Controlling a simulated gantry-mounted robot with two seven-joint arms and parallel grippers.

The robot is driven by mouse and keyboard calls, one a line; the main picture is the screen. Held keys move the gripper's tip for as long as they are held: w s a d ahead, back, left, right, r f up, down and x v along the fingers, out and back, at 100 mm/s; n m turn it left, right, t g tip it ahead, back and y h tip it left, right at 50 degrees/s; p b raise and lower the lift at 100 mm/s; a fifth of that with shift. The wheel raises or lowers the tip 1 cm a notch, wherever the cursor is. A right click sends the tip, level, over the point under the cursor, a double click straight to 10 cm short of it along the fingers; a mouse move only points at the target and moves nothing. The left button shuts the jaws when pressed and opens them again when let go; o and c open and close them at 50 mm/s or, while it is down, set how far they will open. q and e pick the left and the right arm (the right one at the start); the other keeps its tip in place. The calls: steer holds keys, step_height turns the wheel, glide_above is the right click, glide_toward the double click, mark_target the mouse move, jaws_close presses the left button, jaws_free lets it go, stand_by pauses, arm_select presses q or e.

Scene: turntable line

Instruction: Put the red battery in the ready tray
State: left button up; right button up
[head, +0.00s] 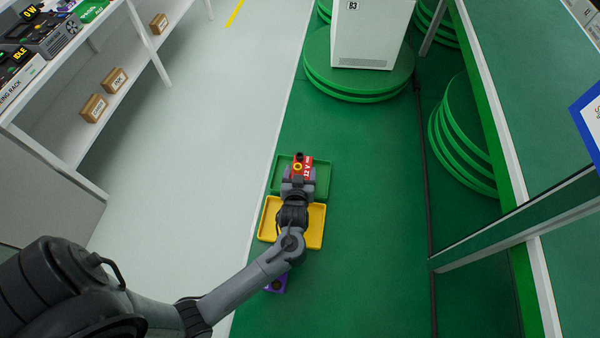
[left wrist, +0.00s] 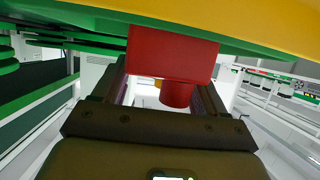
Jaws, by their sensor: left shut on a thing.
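The red battery (head: 306,171), with a 12 V label, is in the jaws of my left gripper (head: 298,180), over the green tray (head: 323,180). In the left wrist view the red battery (left wrist: 172,55) shows between the two dark fingers of my left gripper (left wrist: 160,92). I cannot tell whether the battery touches the tray floor. A yellow tray (head: 315,226) lies beside the green one, partly under my left arm. No label shows which tray is the ready tray. My right gripper is not in view.
A purple thing (head: 276,286) is mostly hidden under my left arm. A white cabinet (head: 369,35) stands on a round green turntable (head: 358,85) ahead. A charging rack with small boxes (head: 94,108) is at the left. Green floor right of the trays is clear.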

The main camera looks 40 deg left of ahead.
arm_select(q)
steer(key=shift+f, duration=0.25)
steer(key=o, duration=1.7)
steer(key=shift+o, duration=0.4)
steer(key=shift+f, duration=0.1)
steer(key=shift+s+d+r, duration=0.15)
steer(key=shift+s+r, duration=0.05)
steer(key=p+v, duration=0.7)
steer(key=v, duration=0.2)
steer(key=shift+r+p, duration=0.15)
steer(key=shift+p, duration=0.25)
steer(key=shift+s+d+p, duration=0.25)
steer(key=shift+s+p, duration=0.05)
steer(key=shift+s, duration=0.1)
